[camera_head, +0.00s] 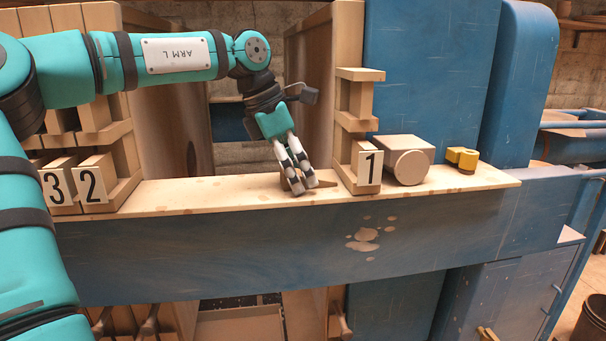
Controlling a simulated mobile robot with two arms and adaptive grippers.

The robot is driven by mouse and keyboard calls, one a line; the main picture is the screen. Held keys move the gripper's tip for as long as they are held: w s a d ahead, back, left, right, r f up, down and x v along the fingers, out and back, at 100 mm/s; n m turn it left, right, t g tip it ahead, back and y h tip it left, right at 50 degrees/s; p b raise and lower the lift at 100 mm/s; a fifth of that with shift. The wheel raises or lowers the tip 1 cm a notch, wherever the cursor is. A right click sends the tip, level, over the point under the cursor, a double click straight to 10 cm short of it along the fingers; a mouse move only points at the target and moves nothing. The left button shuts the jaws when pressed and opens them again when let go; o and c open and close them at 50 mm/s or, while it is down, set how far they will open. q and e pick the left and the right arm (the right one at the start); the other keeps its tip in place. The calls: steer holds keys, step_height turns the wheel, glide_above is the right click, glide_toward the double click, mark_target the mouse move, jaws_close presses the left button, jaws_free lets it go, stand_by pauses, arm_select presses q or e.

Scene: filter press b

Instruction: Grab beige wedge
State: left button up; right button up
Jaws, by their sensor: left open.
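My left gripper (304,186) points down at the middle of the beige ledge (230,193), its fingers a little apart. A small beige-brown piece (326,184), which looks like the wedge, lies low on the ledge at the fingertips. The fingers hide part of it, and I cannot tell whether they touch it or straddle it. My right gripper is not in view.
A block numbered 1 (369,168) stands right of the gripper, beside a beige block with a round front (408,161) and a yellow piece (462,157). Blocks numbered 2 (93,186) and 3 (54,188) stand at left. Upright beige plates flank the gap behind.

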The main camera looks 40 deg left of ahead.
arm_select(q)
steer(key=shift+s+d+r, duration=0.1)
steer(key=shift+s+d, duration=0.05)
steer(key=c, duration=1.1)
steer(key=shift+c, duration=0.2)
